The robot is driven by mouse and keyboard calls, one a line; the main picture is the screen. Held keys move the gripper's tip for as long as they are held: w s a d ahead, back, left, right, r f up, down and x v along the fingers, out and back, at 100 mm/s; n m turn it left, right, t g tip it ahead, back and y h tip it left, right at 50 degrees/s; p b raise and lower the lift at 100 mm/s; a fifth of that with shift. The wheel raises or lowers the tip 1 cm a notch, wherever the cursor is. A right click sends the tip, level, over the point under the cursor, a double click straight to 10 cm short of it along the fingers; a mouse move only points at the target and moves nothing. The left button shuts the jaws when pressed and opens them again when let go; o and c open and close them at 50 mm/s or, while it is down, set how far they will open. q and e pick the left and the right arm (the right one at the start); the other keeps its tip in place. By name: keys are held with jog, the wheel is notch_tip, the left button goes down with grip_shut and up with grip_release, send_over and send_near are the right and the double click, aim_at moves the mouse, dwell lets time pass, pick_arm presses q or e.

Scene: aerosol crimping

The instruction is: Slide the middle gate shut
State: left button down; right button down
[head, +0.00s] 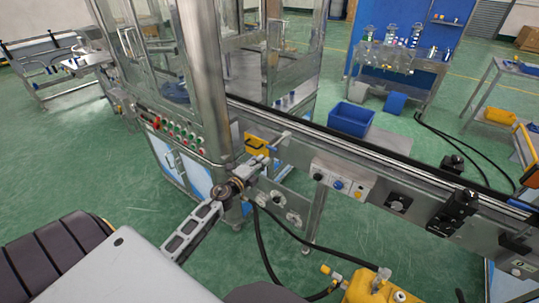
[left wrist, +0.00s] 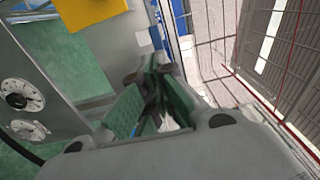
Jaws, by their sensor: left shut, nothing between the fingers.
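My left gripper (head: 265,163) reaches in from the lower left to the near side of the conveyor (head: 400,165), close beside a yellow part (head: 256,145) on the conveyor's side. It is shut with nothing between its fingers. In the left wrist view its fingers (left wrist: 152,85) come together in front of a pale metal surface, with the yellow part (left wrist: 90,12) at the upper left. A thin piece with a blue end (head: 272,147) shows just beyond the gripper. I cannot make out for certain which part is the middle gate, or whether the gripper touches it. My right gripper is not seen.
A clear-walled machine (head: 165,55) with a thick metal post (head: 203,80) stands left of the gripper. A button box (head: 340,186) and black knobs line the conveyor's near side. Black hoses and a yellow unit (head: 380,287) stand in front. A blue bin (head: 350,118) lies beyond the conveyor.

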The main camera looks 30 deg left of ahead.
aim_at(275, 148)
pick_arm(q)
jog(key=shift+w+d, duration=0.2)
jog(key=shift+w, duration=2.3)
jog(key=shift+w+d, duration=0.15)
jog(key=shift+w, duration=1.5)
jog(key=shift+w+d, duration=0.1)
jog(key=shift+w, duration=1.65)
jog(key=shift+r, duration=0.15)
